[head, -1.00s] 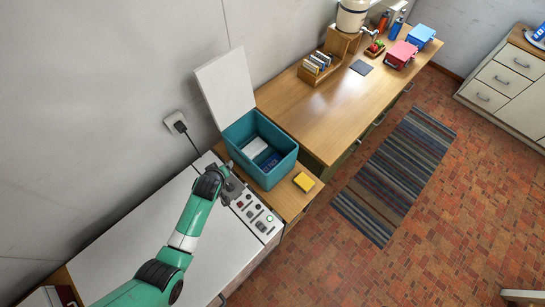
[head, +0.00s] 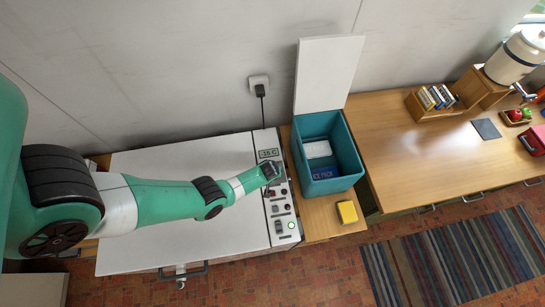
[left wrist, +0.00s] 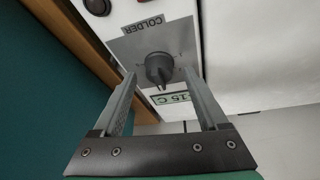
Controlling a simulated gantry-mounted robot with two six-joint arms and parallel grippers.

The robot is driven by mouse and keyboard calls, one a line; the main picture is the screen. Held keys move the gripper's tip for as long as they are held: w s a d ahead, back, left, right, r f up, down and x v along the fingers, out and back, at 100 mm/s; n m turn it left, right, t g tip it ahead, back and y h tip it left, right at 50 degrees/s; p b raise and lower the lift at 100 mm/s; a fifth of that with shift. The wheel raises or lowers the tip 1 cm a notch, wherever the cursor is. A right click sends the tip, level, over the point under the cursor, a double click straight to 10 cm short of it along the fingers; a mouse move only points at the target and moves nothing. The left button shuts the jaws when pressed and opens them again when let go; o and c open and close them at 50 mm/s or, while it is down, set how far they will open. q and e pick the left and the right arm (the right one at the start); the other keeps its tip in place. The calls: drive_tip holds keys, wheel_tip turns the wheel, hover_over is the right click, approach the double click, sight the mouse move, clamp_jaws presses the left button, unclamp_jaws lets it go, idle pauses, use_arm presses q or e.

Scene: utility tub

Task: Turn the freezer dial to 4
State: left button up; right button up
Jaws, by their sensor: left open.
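The freezer (head: 150,225) is a white chest with a control strip (head: 285,240) along its right side. In the left wrist view the dark grey dial (left wrist: 158,66) sits on a grey plate (left wrist: 125,52) marked COLDER, with a pointer toward the picture's bottom; its scale is too small to read. A display (left wrist: 176,97) beside it reads about -15 C and also shows in the head view (head: 268,153). My left gripper (left wrist: 160,75) is open, its fingers on either side of the dial; contact cannot be told. In the head view the left gripper (head: 270,171) hides the dial. My right gripper is not in view.
Several switches and a green light (head: 291,225) lie nearer on the strip. A teal tub (head: 352,165) with its lid raised stands close to the right, a yellow block (head: 347,212) in front of it. A plug (head: 260,86) is on the wall behind.

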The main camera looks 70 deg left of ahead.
use_arm(q)
drive_tip(key=shift+x, duration=0.8)
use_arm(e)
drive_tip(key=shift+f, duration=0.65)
use_arm(q)
drive_tip(key=shift+c, duration=0.2)
clamp_jaws()
